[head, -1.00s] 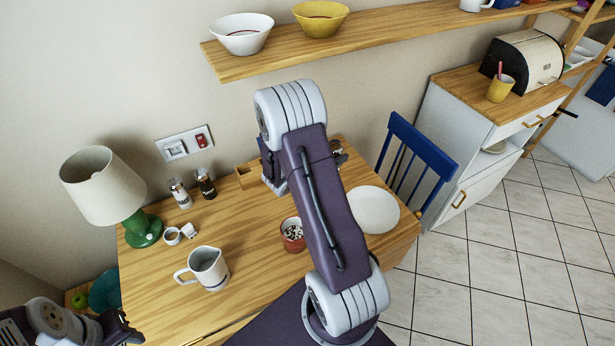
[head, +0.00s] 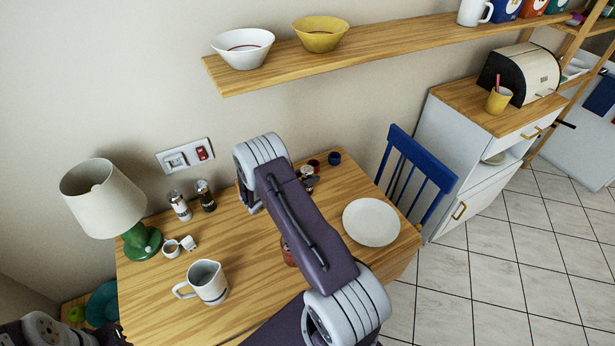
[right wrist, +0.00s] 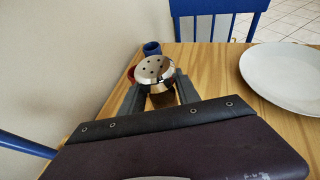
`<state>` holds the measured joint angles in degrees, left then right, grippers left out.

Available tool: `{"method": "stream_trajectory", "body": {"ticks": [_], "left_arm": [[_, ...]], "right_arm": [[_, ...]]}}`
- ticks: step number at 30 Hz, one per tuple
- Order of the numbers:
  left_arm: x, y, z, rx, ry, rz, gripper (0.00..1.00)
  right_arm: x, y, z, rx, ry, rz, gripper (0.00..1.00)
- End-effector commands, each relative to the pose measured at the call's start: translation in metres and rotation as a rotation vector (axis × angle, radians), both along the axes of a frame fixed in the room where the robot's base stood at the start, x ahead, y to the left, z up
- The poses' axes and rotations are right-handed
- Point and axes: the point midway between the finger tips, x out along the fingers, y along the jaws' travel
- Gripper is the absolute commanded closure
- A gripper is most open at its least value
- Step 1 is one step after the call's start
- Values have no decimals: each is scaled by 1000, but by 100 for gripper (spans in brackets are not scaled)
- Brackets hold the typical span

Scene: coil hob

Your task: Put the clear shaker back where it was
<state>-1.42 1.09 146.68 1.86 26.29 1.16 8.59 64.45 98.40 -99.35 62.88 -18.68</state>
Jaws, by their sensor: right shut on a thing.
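In the right wrist view my right gripper (right wrist: 160,88) is shut on a shaker with a shiny perforated metal cap (right wrist: 154,68). The body below the cap is mostly hidden between the fingers and looks brownish. In the head view my right forearm covers most of this gripper, and a bit of the shaker's metal top (head: 308,174) shows beside it near the table's back edge. I cannot tell whether the shaker touches the table. My left arm shows only at the bottom left corner of the head view, its jaws not readable.
The wooden table (head: 150,300) holds a lamp (head: 105,205), two shakers (head: 180,206) (head: 206,196), a jug (head: 208,282), a white plate (head: 371,222), a red cup partly behind my arm (head: 287,254), and small red (head: 314,164) and blue (head: 334,158) pots. A blue chair (head: 420,175) stands right.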

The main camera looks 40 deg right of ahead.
Motion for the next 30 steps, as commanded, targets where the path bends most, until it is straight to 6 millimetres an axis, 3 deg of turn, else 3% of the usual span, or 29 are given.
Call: {"method": "stream_trajectory", "body": {"ticks": [5,6,8,9,20,30], "left_arm": [[0,0,-5,0,0,0,64],[0,0,-5,0,0,0,64],[0,0,-3,0,0,0,64],[0,0,-3,0,0,0,64],[0,0,3,0,0,0,64],[0,0,0,0,0,0,64]], "right_arm": [[0,0,-4,0,0,0,100],[0,0,-4,0,0,0,59],[0,0,-3,0,0,0,42],[0,0,-3,0,0,0,40],[0,1,4,0,0,1,40],[-8,66,30,-1,-2,6,40]]}}
